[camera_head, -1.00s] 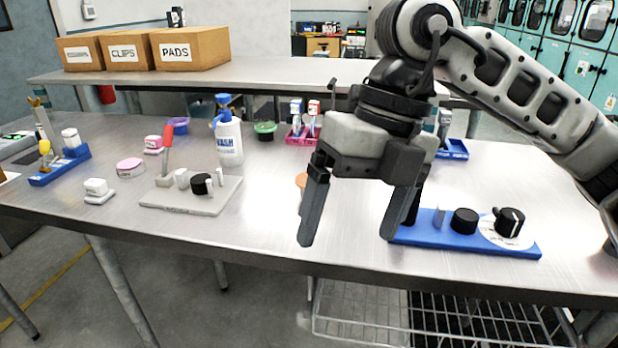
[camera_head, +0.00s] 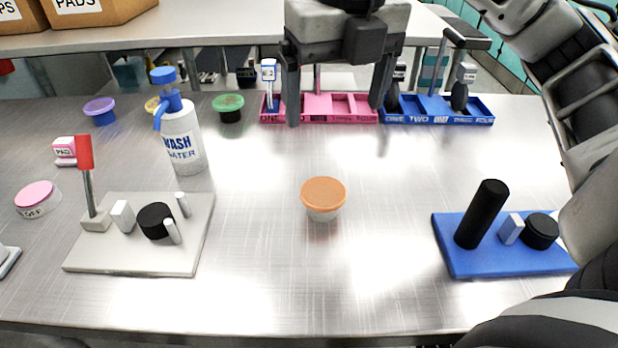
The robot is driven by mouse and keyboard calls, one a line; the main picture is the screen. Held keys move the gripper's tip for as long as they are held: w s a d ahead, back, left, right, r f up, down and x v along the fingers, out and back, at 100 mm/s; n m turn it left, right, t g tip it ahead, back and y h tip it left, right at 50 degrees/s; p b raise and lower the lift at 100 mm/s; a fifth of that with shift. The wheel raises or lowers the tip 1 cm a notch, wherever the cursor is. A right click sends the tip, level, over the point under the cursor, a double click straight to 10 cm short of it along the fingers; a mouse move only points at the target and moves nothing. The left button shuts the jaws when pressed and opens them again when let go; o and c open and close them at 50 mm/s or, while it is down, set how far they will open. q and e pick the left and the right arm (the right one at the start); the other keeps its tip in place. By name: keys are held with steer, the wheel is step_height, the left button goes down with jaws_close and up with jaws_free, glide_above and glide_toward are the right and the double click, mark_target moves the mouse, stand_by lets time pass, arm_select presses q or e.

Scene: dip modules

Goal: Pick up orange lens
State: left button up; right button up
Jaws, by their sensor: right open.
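The orange lens (camera_head: 323,193) looks like a round orange lid on a small pale cup. It stands upright on the bare middle of the metal table. My right gripper (camera_head: 334,112) is open and empty, with its two fingers pointing down. In the picture it is above and beyond the orange lens, in front of the pink tray, and apart from the lens. My left gripper is not in view.
A grey board (camera_head: 190,255) with a red-topped lever stands at left, a blue board (camera_head: 470,262) at right. Behind are a wash bottle (camera_head: 183,140), a green-lidded cup (camera_head: 229,104), a pink tray (camera_head: 345,118) and a blue tray (camera_head: 440,119). The table around the lens is clear.

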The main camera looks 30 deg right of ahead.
steer(key=b, duration=0.2)
glide_above(323, 191)
steer(key=f, duration=0.5)
steer(key=s+f, duration=0.1)
steer(key=f, duration=0.2)
steer(key=shift+d+f, duration=0.25)
steer(key=shift+d, duration=0.1)
steer(key=shift+w+a+f, duration=0.1)
steer(key=shift+f, duration=0.8)
steer(key=shift+w+a+f, duration=0.15)
steer(key=shift+f, duration=0.7)
steer(key=shift+w+a+f, duration=0.1)
steer(key=shift+f, duration=0.8)
steer(key=c, duration=1.1)
